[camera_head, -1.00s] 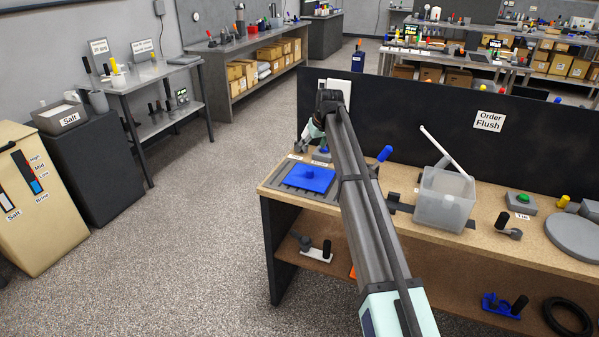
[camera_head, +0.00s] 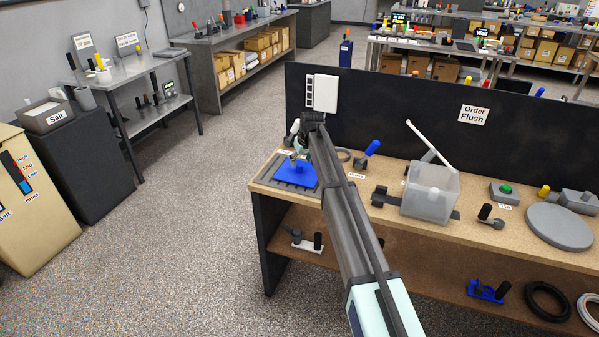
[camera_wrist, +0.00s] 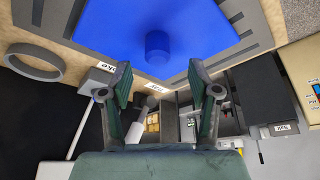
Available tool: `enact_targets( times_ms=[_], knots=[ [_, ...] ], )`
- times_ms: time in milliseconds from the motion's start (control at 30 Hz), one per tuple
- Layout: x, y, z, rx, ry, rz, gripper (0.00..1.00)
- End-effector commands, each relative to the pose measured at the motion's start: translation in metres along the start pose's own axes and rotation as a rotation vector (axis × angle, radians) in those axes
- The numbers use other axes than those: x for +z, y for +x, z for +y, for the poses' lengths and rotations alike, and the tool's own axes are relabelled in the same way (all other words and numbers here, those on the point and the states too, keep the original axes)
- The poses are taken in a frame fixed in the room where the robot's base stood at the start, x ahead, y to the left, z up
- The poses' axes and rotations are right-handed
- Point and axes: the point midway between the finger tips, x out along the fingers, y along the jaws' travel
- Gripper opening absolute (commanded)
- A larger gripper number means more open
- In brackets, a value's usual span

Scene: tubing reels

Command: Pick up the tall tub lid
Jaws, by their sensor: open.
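A flat blue square lid (camera_head: 300,175) with a round blue knob lies on a grey ribbed rack at the left end of the wooden bench. I take it for the tall tub lid. My gripper (camera_head: 302,152) is over the far side of the lid in the head view, partly hidden by my arm. In the wrist view, my gripper (camera_wrist: 159,72) is open and empty. The blue lid (camera_wrist: 110,22) fills the upper middle there, with its knob (camera_wrist: 157,48) just beyond the fingertips, centred between them. I see no contact.
A translucent tub (camera_head: 430,191) with a tilted white panel stands right of the lid. A blue-handled lever (camera_head: 372,148) is between them. A dark upright panel (camera_head: 420,105) closes the bench's back. A grey ring (camera_wrist: 34,62) lies beside the rack.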

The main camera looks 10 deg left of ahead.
Motion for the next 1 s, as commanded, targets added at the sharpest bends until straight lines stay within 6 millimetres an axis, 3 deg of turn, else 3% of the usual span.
enact_targets(
  times_ms=[433, 700, 733, 800, 900, 1000],
  knots=[
    [-0.004, 0.046, 0.003, -0.001, 0.000, -0.001, 0.61],
    [-0.002, 0.052, 0.003, 0.000, 0.000, 0.000, 0.61],
    [-0.002, 0.051, 0.003, 0.000, 0.000, 0.000, 0.54],
    [-0.002, 0.051, 0.003, 0.000, 0.000, 0.000, 0.30],
    [-0.002, 0.051, 0.003, 0.000, 0.000, 0.000, 0.00],
    [-0.003, 0.051, 0.003, 0.000, 0.000, 0.000, 0.00]
  ],
)
